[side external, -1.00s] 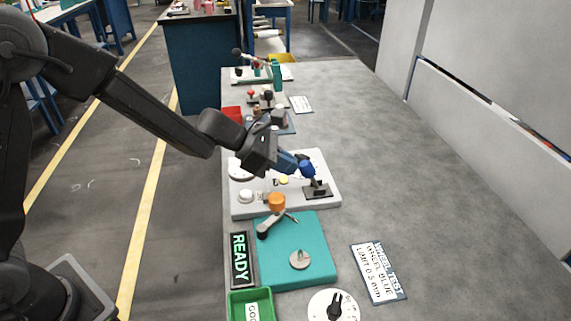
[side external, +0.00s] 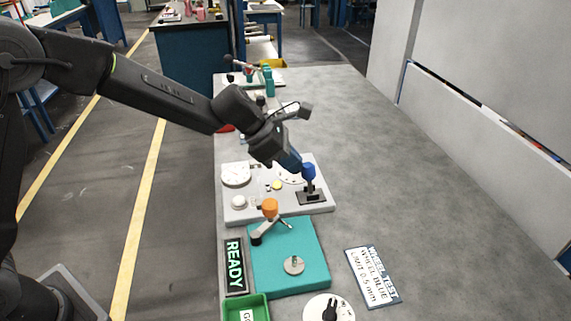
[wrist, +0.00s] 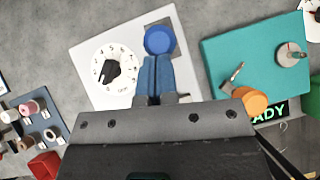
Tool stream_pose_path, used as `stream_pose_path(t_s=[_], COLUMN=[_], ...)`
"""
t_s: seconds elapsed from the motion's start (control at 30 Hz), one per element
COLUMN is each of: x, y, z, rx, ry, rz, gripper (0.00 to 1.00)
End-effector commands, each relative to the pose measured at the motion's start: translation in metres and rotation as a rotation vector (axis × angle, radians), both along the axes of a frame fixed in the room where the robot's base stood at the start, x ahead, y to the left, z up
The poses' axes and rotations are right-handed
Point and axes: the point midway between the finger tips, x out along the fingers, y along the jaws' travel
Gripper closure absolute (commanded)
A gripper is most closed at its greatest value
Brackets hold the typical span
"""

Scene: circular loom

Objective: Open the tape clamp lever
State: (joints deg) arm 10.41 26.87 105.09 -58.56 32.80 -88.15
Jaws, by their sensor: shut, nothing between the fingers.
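A lever with a blue knob (side external: 309,171) stands nearly upright on a dark base (side external: 311,196) at the right of the light grey panel (side external: 240,215). Which lever is the tape clamp is not labelled. My gripper (side external: 298,165) is shut and empty, its blue fingers pointing down beside the blue knob on its left. In the wrist view the shut fingertips (wrist: 155,58) reach right up to the blue knob (wrist: 159,40); whether they touch I cannot tell. A second lever with an orange knob (side external: 270,207) is on the teal plate (side external: 315,270).
The grey panel also carries a white numbered dial (wrist: 112,70), a white knob (side external: 238,202) and a small yellow button (side external: 277,186). A READY sign (side external: 235,266), a green bin (side external: 245,309) and a label card (side external: 373,276) lie nearer. The bench at right is clear.

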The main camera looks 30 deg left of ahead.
Motion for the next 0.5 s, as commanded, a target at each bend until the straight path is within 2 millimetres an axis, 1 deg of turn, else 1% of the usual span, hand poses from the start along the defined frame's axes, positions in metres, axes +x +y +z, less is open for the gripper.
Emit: stream_pose_path(t_s=[0.3, 0.5], x=[0.013, 0.021], y=[-0.013, -0.022], z=[0.006, 0.008], rx=[0.123, 0.125], ry=[0.122, 0.130], rz=[-0.003, -0.001], gripper=[1.00, 1.00])
